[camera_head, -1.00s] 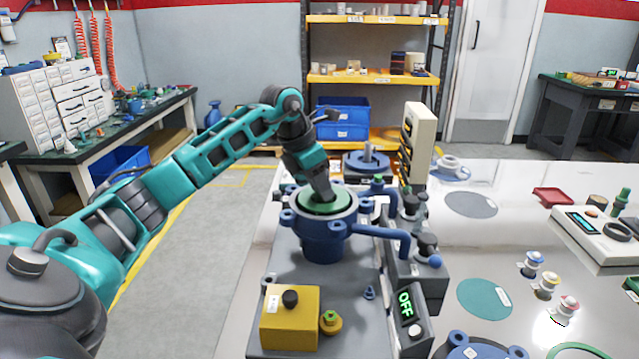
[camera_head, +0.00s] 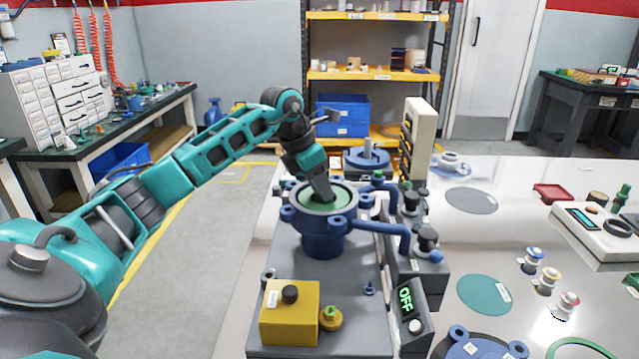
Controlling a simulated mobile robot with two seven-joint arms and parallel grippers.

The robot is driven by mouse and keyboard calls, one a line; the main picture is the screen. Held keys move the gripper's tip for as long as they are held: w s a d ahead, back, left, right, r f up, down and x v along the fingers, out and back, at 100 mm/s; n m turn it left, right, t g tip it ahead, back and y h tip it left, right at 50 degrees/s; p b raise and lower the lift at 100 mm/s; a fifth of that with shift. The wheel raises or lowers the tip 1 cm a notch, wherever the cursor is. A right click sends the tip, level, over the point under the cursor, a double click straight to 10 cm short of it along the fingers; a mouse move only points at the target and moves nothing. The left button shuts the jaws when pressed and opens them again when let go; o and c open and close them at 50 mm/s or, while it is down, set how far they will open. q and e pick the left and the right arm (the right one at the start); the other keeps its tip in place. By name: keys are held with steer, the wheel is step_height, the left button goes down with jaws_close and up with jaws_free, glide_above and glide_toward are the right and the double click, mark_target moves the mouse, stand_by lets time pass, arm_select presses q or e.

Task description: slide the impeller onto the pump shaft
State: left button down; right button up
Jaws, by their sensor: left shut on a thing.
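The green impeller (camera_head: 340,203) lies inside the round opening of the blue pump housing (camera_head: 322,242), a little below its rim and looking about level. My left gripper (camera_head: 325,196) reaches down into the opening from above and is shut on the impeller. The pump shaft is hidden beneath the impeller and gripper, so I cannot see how the two meet. My right gripper is out of view.
The housing stands on a grey base with a yellow box (camera_head: 290,318) in front. A blue pipe (camera_head: 385,229) runs right from the housing. A white upright rack (camera_head: 416,140) stands behind. A blue flanged part (camera_head: 367,158) with a grey post sits farther back.

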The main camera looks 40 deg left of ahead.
arm_select(q)
steer(key=shift+f, duration=0.3)
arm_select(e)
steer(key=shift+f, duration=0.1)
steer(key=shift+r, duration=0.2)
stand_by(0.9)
arm_select(q)
steer(key=c, duration=0.7)
jaws_free()
steer(key=shift+f, duration=0.15)
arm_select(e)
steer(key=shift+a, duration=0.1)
arm_select(q)
step_height(320, 180, up, 3)
steer(key=p, duration=0.3)
steer(key=shift+r, duration=0.2)
step_height(320, 180, up, 6)
steer(key=p, duration=0.5)
steer(key=shift+f, duration=0.15)
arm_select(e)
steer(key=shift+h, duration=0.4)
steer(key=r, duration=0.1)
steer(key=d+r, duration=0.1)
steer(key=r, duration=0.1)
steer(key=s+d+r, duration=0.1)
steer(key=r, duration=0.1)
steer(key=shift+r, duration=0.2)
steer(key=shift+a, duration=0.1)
